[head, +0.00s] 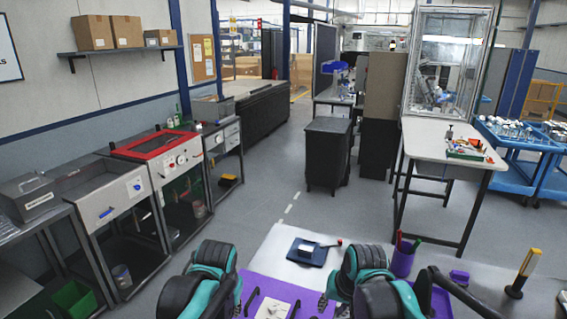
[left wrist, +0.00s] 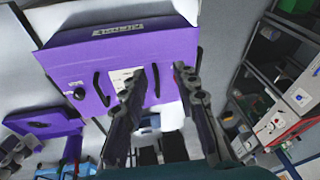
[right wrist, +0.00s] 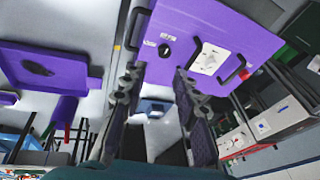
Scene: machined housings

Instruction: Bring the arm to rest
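My left gripper (left wrist: 160,73) is open and empty, its two dark fingers apart in the left wrist view. My right gripper (right wrist: 157,74) is also open and empty, with a clear gap between its fingers in the right wrist view. In the head view both teal and black arms are low at the bottom edge, with the right gripper (head: 332,305) partly showing and the left one mostly hidden by its arm. A purple fixture (head: 265,286) with black handles and a white plate lies on the bench between the arms. I see no contact with it.
Open floor (head: 270,190) lies ahead. A white table (head: 440,144) stands at right.

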